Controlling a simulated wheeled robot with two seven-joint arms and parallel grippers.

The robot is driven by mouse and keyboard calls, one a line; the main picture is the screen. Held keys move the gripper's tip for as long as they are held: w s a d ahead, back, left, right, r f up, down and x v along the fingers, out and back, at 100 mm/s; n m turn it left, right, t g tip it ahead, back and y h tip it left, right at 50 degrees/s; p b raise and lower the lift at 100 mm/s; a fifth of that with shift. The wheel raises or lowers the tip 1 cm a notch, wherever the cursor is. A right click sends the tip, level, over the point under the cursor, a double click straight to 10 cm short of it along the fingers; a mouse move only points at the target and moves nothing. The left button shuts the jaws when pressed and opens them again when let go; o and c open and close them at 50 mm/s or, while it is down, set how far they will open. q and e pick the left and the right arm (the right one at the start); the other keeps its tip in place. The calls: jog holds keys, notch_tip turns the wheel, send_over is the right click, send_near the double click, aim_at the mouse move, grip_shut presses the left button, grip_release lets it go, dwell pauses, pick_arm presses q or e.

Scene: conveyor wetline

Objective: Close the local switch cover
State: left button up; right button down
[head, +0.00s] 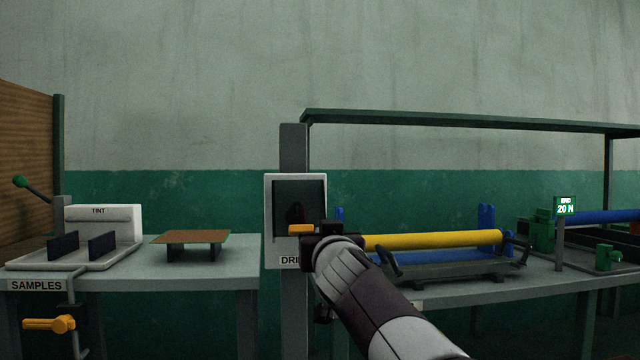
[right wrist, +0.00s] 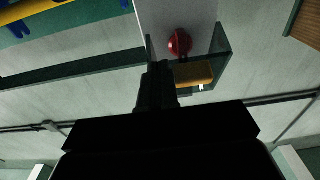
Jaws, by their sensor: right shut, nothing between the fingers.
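The local switch station is a white plate (head: 268,205) on a grey post, with a partly hidden label starting "DRI". A dark see-through cover (head: 300,192) lies over the plate's front, with an orange tab (head: 300,229) at its lower edge. In the right wrist view the cover (right wrist: 221,50) stands out from the white plate (right wrist: 170,14), around a red knob (right wrist: 180,43), with the orange tab (right wrist: 193,73) nearby. I cannot tell if the cover is fully closed. My right gripper (head: 322,238) is shut and empty beside the tab; its dark fingers (right wrist: 155,85) show. My left gripper is out of view.
A bench with a yellow roller (head: 435,240) and a 20 N sign (head: 565,206) stands right. A SAMPLES table (head: 225,270) with a tint tray (head: 100,258) and a brown board (head: 190,237) stands left. An orange-handled clamp (head: 50,323) hangs at its front.

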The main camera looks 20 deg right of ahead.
pick_arm(q)
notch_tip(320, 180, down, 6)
jog(key=b, duration=0.4)
pick_arm(e)
jog(key=w+f, duration=0.2)
jog(key=w+d+f, duration=0.1)
jog(key=w+f, duration=0.1)
jog(key=shift+f, duration=0.1)
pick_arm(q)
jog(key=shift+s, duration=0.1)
